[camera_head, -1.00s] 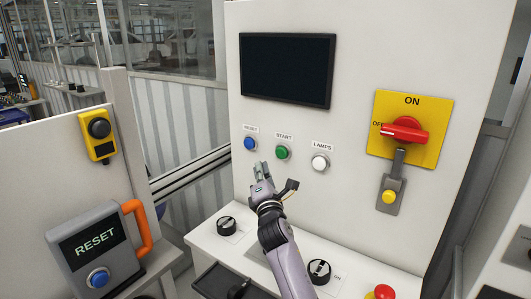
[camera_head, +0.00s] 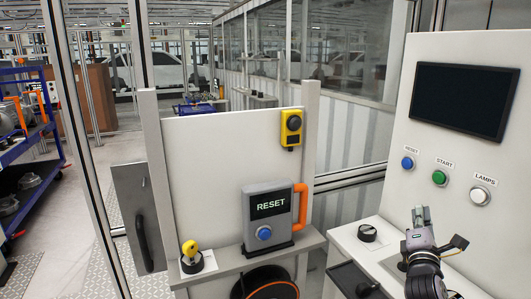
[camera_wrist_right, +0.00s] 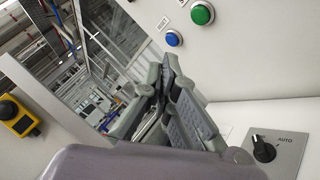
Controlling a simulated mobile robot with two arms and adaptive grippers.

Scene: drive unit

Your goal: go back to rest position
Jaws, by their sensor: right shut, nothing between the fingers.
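My right gripper (camera_head: 421,215) is at the lower right of the head view, in front of the control panel and above its shelf. In the wrist view its fingers (camera_wrist_right: 165,65) are together and hold nothing. It is apart from the blue RESET button (camera_head: 407,163), the green START button (camera_head: 439,178) and the white LAMPS button (camera_head: 480,196) on the panel. My left gripper is not in view.
A dark screen (camera_head: 463,99) is on the panel. A black rotary knob (camera_head: 368,232) sits on the shelf, left of my gripper. A grey RESET box (camera_head: 269,222) with an orange handle (camera_head: 300,206) stands further left. A blue cart (camera_head: 30,150) is at far left.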

